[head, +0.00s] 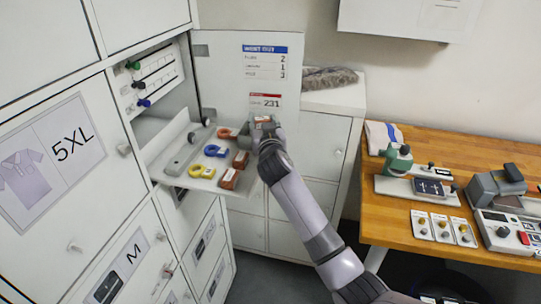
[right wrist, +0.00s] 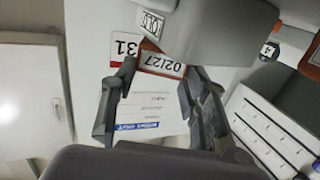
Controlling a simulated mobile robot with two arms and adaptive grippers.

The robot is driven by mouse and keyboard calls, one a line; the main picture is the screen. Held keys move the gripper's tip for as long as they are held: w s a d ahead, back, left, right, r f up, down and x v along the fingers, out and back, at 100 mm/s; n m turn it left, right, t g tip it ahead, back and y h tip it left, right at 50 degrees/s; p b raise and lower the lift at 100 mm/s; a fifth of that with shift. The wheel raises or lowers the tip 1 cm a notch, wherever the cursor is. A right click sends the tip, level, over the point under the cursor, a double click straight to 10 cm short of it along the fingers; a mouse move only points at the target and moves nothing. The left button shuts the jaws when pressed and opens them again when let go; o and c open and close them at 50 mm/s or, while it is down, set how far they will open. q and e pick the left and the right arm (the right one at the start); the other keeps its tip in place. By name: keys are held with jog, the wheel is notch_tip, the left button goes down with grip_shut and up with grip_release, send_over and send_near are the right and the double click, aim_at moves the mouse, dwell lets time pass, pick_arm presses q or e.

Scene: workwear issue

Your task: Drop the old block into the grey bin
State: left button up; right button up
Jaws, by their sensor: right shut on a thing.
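My right gripper (head: 264,126) is shut on a brown-orange block (head: 265,119) with a pale label, held near the far right corner of the pull-out tray (head: 205,183). In the right wrist view the block (right wrist: 163,64) sits between my fingertips (right wrist: 155,75) and its label reads 02/27. A grey shape (right wrist: 222,35) with a small lettered plate lies right beside the block there; I cannot tell whether it is the grey bin. My left gripper is not in view.
On the tray lie two brown blocks (head: 240,159), blue (head: 215,151) and yellow rings, and a grey bar (head: 178,161). An open white door (head: 240,75) with a notice stands behind. A wooden table (head: 450,155) with devices is at right.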

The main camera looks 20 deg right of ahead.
jog(key=o, duration=0.7)
jog(key=shift+a, duration=0.15)
jog(key=o, duration=0.3)
jog(key=shift+o, duration=0.2)
jog(key=s+a, duration=0.2)
jog(key=s, duration=0.9)
jog(key=shift+s+r, duration=0.3)
jog(key=shift+s, duration=0.1)
